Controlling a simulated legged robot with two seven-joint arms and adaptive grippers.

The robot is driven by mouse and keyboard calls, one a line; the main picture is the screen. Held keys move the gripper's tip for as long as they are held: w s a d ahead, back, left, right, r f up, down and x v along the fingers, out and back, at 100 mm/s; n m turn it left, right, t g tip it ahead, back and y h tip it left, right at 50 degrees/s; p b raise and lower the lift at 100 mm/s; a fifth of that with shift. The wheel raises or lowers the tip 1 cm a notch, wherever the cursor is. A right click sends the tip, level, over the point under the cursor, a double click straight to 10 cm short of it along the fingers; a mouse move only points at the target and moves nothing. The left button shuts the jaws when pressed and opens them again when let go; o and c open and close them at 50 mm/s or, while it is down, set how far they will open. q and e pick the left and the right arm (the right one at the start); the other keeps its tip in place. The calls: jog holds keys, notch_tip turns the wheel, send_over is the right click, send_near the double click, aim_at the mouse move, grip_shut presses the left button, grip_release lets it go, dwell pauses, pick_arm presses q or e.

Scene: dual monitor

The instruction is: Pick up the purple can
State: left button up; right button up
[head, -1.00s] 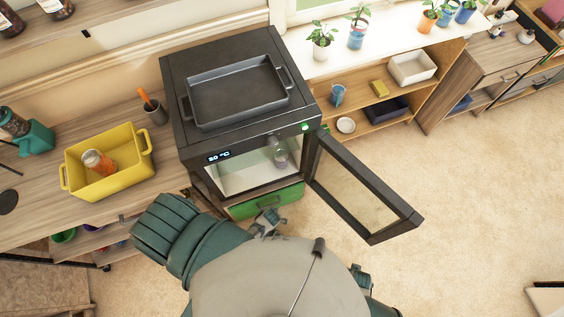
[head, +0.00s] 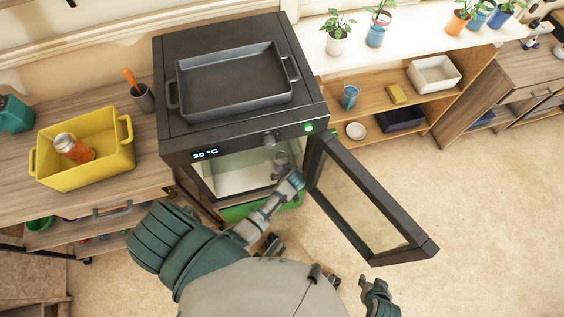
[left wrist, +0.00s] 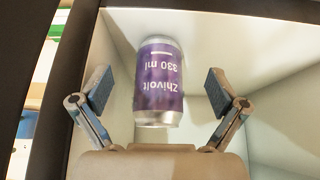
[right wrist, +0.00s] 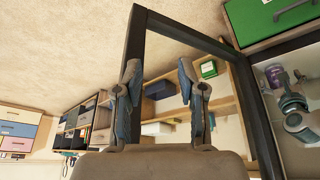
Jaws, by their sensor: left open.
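The purple can (left wrist: 158,82) stands inside the open oven (head: 218,175), with silver ends and "Zhivolt 330 ml" lettering. It also shows at the right of the right wrist view (right wrist: 273,75). My left gripper (left wrist: 158,88) is open, with one finger on each side of the can and gaps between fingers and can. My right gripper (right wrist: 160,80) is open and empty. In the head view it shows low on the right (head: 371,286), outside the oven door.
The oven door (head: 365,205) hangs open at the right, between my two arms. A grey tray (head: 235,80) sits on top of the oven. A yellow bin (head: 108,155) with an orange bottle (head: 72,147) stands on the left counter. The floor at right is clear.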

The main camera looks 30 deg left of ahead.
pick_arm(q)
jog(key=shift+w+a, duration=0.45)
jog(key=shift+w+a+b, duration=0.45)
jog(key=shift+w+a, duration=0.55)
jog(key=shift+a, duration=0.2)
jog(key=b+x, duration=0.1)
jog(key=x, duration=0.1)
jog(key=shift+f, duration=0.45)
jog(key=shift+w+a, duration=0.1)
jog(key=c, duration=1.6)
pick_arm(e)
jog(key=w+a+r+t+y, duration=0.1)
jog(key=w+a+t, duration=0.1)
jog(key=w+t, duration=0.2)
jog(key=w, duration=0.3)
jog(key=shift+r, duration=0.35)
